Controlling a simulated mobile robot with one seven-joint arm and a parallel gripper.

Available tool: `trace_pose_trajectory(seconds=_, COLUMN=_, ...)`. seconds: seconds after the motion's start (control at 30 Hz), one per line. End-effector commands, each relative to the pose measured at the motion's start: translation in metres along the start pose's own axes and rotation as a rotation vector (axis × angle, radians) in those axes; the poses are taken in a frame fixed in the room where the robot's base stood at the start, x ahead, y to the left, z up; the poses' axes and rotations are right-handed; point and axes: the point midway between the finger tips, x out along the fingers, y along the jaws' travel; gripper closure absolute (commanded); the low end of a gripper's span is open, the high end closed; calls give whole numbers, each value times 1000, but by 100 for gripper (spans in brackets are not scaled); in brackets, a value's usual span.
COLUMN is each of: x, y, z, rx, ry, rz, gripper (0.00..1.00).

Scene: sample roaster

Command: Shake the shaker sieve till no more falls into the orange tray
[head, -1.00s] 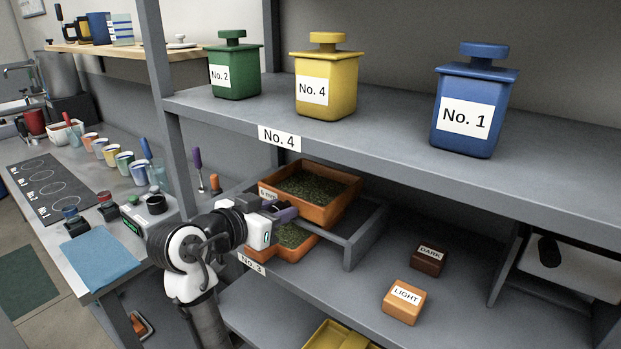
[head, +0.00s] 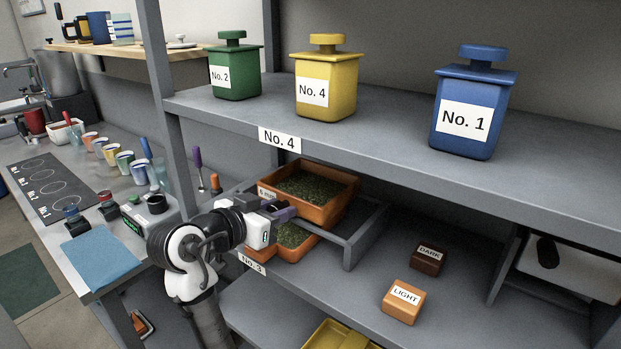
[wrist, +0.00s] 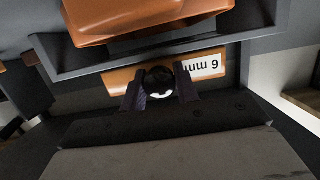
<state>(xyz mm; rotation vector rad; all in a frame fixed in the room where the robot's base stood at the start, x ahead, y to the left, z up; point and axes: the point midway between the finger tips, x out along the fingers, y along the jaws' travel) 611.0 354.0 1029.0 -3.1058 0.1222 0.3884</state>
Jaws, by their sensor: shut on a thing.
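The shaker sieve (head: 318,213) is an orange box with green beans in it, set in a grey frame (head: 362,238) on the shelf below the No. 4 label. Its front bears a 6 mm label, which shows upside down in the wrist view (wrist: 203,67). The orange tray (head: 291,254) sits under the sieve, partly hidden by it and my arm, with green beans in it. My gripper (head: 284,212) is shut on the dark round knob (wrist: 160,80) at the sieve's front, with one finger on each side in the wrist view.
LIGHT (head: 404,302) and DARK (head: 427,261) blocks stand on the shelf to the right. Green (head: 236,68), yellow (head: 326,80) and blue (head: 470,105) canisters stand on the shelf above. A grey post (head: 184,165) rises left of the sieve.

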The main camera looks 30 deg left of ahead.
Motion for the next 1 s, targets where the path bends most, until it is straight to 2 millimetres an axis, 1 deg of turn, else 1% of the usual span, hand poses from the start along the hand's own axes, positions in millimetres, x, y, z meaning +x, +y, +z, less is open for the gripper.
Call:
trace_pose_trajectory(seconds=0.1, x=3, y=-16, z=-1, rx=-2, ry=-2, rz=5, gripper=92)
trace_pose_trajectory(seconds=0.2, x=3, y=-23, z=0, rx=-1, ry=-2, rz=6, gripper=92)
trace_pose_trajectory(seconds=0.27, x=3, y=-22, z=0, rx=0, ry=-2, rz=6, gripper=92)
trace_pose_trajectory(seconds=0.37, x=3, y=-10, z=0, rx=3, ry=-1, rz=7, gripper=92)
trace_pose_trajectory(seconds=0.5, x=3, y=14, z=0, rx=2, ry=-1, rz=8, gripper=92)
trace_pose_trajectory(seconds=0.6, x=3, y=27, z=0, rx=2, ry=-1, rz=8, gripper=92)
trace_pose_trajectory(seconds=0.73, x=3, y=33, z=0, rx=1, ry=-1, rz=6, gripper=92)
trace_pose_trajectory(seconds=1.0, x=2, y=32, z=0, rx=1, ry=-1, rz=6, gripper=92)
